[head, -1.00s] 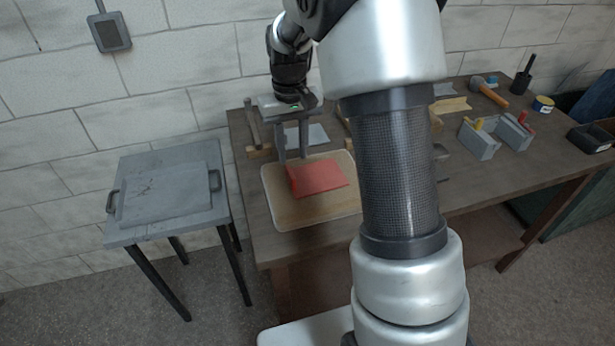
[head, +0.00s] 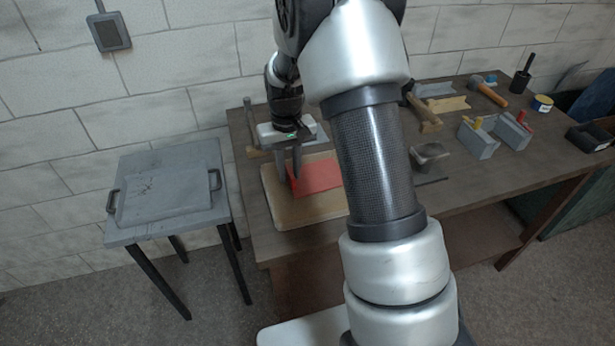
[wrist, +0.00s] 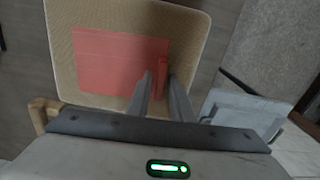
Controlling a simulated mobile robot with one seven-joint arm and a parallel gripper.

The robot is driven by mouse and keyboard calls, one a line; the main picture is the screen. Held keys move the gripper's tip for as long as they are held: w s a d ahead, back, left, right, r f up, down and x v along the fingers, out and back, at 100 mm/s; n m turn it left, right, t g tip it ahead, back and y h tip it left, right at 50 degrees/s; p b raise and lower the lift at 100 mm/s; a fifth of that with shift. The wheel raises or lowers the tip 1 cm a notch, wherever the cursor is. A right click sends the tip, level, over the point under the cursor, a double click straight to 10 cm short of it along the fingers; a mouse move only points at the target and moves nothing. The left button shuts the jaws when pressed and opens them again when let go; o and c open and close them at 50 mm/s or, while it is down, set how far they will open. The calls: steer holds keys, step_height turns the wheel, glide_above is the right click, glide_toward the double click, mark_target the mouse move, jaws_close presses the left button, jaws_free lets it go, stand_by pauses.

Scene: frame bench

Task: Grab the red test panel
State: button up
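The red test panel (head: 319,177) lies flat on a tan board on the bench. In the wrist view the red panel (wrist: 110,62) has a narrow raised lip (wrist: 162,77) along its right side. My gripper (head: 288,180) is low over the panel's left edge in the head view, fingers pointing down. In the wrist view my gripper's fingers (wrist: 160,80) stand one on each side of the lip, set fairly close together. A small gap seems to show beside the lip. Part of the panel is hidden behind my fingers and arm in the head view.
The tan board (head: 290,213) has rounded corners and bare margins. A grey stool (head: 130,236) with a handled plate stands left of the bench. My arm crosses the middle of the head view.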

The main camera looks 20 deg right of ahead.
jaws_close()
steer(key=shift+r, duration=0.15)
